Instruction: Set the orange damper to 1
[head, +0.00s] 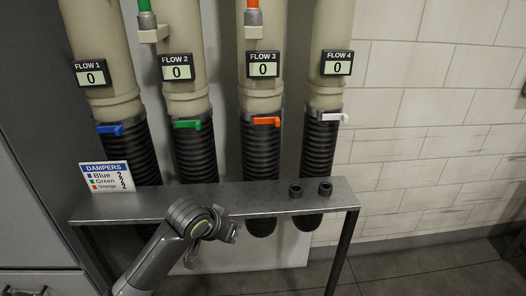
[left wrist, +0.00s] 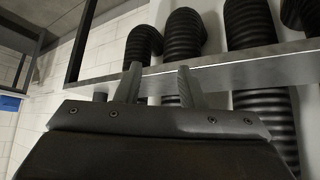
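The orange damper handle (head: 266,121) sits on the collar of the third pipe in the head view, above a black ribbed hose. It lies roughly level and points right. The FLOW 3 display (head: 263,65) above it reads 0. My left gripper (head: 231,233) is below and left of the orange handle, near the front edge of the metal shelf, apart from the handle. In the left wrist view its two fingers (left wrist: 158,72) stand apart with nothing between them. The orange handle is not visible there. My right gripper is in neither view.
Blue (head: 110,129), green (head: 188,124) and white (head: 328,116) handles sit on the neighbouring pipes. A metal shelf (head: 250,198) crosses before the hoses, carrying a DAMPERS sign (head: 106,177) and two dark cylinders (head: 311,189). The wall area at right is clear.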

